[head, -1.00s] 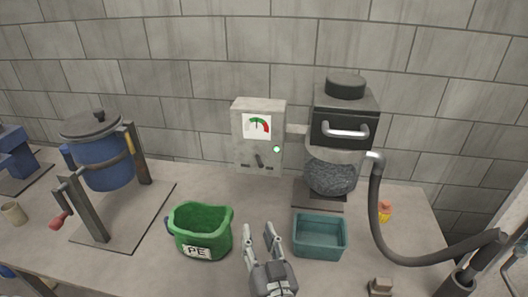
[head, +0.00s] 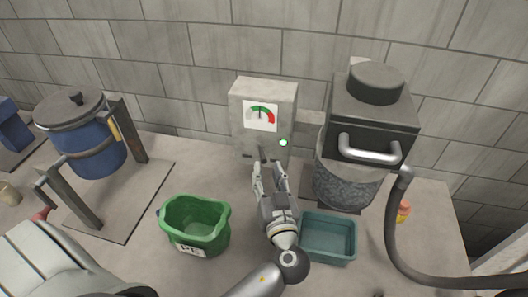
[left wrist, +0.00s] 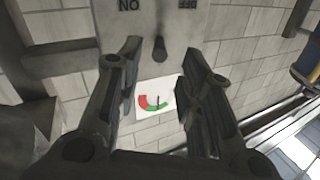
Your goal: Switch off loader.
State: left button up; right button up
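The loader's grey control box (head: 262,118) stands against the wall, with a dial (head: 261,116) and a lit green lamp (head: 283,142). My left gripper (head: 269,168) is open and empty, in front of the box's lower part. In the left wrist view, the box appears upside down. There the dark switch lever (left wrist: 160,49) shows between and beyond the open fingertips (left wrist: 160,58), with an ON label (left wrist: 128,5) on the left and an OFF label (left wrist: 188,4) on the right. I cannot tell which label the lever points to. My right gripper is not in view.
The loader hopper (head: 372,125) with its hose (head: 392,220) stands right of the box. A teal bin (head: 329,253) sits below it. A green bucket (head: 194,238) stands left of my gripper, and a blue drum (head: 92,148) farther left.

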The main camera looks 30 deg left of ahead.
aim_at(263, 157)
pick_arm(q)
jog(key=p+x, duration=0.2)
jog(key=x, duration=0.3)
jog(key=shift+w, duration=0.2)
jog(key=shift+w+a, duration=0.2)
jog(key=shift+a, duration=0.05)
jog(key=shift+c, duration=0.4)
grip_shut()
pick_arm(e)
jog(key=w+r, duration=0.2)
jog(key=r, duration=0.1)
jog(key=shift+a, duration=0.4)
